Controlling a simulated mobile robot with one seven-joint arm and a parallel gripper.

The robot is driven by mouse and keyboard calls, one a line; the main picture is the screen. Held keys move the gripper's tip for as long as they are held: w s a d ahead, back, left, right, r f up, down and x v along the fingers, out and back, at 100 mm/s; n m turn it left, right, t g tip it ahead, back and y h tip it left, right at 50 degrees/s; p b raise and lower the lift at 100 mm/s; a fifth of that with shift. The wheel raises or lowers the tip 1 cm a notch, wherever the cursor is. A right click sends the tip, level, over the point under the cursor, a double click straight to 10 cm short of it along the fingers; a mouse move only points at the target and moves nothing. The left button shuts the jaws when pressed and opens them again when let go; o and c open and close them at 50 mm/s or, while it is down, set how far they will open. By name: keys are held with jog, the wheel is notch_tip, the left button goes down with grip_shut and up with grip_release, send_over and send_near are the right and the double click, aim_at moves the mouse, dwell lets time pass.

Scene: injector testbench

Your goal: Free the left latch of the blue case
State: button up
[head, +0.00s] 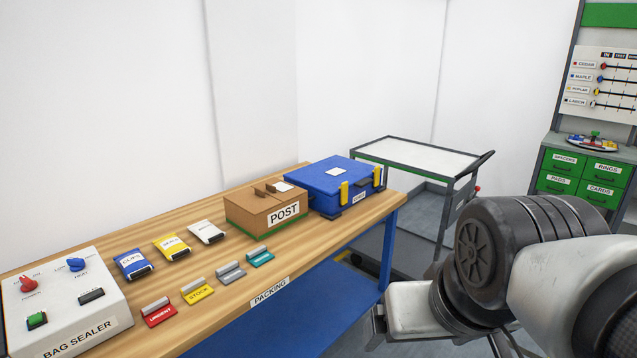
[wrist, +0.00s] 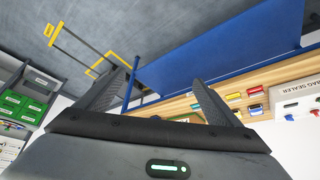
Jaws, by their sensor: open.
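The blue case (head: 325,178) sits with its lid closed at the far right end of the wooden packing bench in the head view. Two yellow latches show on its front: the left latch (head: 344,193) and the right latch (head: 376,177). Both lie against the front face; how firmly they are fastened is too small to tell. My gripper (wrist: 162,73) is open and empty in the wrist view, with its fingers spread apart. It touches nothing and is away from the case. I cannot make out the case or its latches in the wrist view.
A cardboard POST box (head: 262,208) stands close to the left of the case. Pouches, coloured labelled holders and a bag sealer (head: 65,300) occupy the bench (head: 225,290) further left. A trolley (head: 415,157) stands behind the case. Floor shows between bench and trolley.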

notch_tip(320, 180, up, 10)
jog(key=p, duration=1)
jog(key=shift+r, duration=0.15)
jog(key=c, duration=1.8)
jog(key=shift+r, duration=0.25)
grip_shut()
jog(key=shift+f, duration=0.25)
